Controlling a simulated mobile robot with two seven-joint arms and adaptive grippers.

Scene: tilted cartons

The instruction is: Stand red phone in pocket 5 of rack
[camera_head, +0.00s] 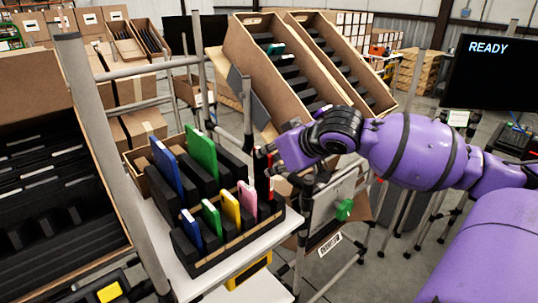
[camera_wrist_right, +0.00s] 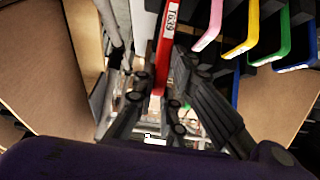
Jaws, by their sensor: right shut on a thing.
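The black rack (camera_head: 240,237) stands on a white table. Its front row holds small blue (camera_head: 191,228), green (camera_head: 211,217), yellow (camera_head: 231,207) and pink (camera_head: 248,199) phones, left to right. The red phone (camera_wrist_right: 166,45), with a white label, is between the fingers of my right gripper (camera_wrist_right: 157,85) in the right wrist view, beside the pink phone. In the head view the right gripper (camera_head: 268,172) is at the rack's right end, shut on the red phone, which shows only as a thin red strip. Whether its lower edge is inside a pocket is hidden. My left gripper is out of view.
Taller blue (camera_head: 166,168) and green (camera_head: 201,151) items stand in the rack's back row. Tilted cartons (camera_head: 262,75) rise behind it. A grey metal post (camera_head: 105,150) and a carton of dark items (camera_head: 50,200) stand at the left. A screen (camera_head: 490,72) reads READY.

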